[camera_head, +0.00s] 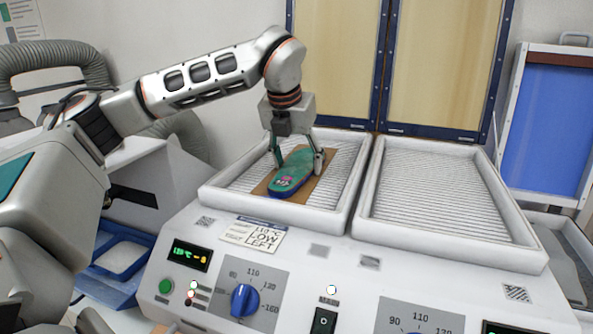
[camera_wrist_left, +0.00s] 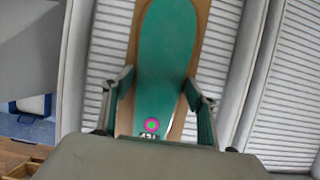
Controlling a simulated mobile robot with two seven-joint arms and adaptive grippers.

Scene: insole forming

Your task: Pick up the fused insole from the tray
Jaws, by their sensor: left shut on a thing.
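The fused insole (camera_head: 290,178) is green on top with a blue edge and a pink mark at its near end. It lies over a brown board (camera_head: 262,187) in the left tray (camera_head: 333,218) of the machine. My left gripper (camera_head: 297,164) reaches down from above with a finger on each side of the insole and is shut on it. The left wrist view shows the insole (camera_wrist_left: 167,45) between the two fingers, its near end partly hidden by the gripper body. I cannot tell whether the insole is clear of the board. My right gripper is not in view.
The right tray (camera_head: 440,190) is empty. The front panel has a blue knob (camera_head: 244,300), a green display (camera_head: 191,255) and a paper label (camera_head: 255,236). Raised lids (camera_head: 437,62) stand behind the trays. A blue-faced panel (camera_head: 548,128) stands at right.

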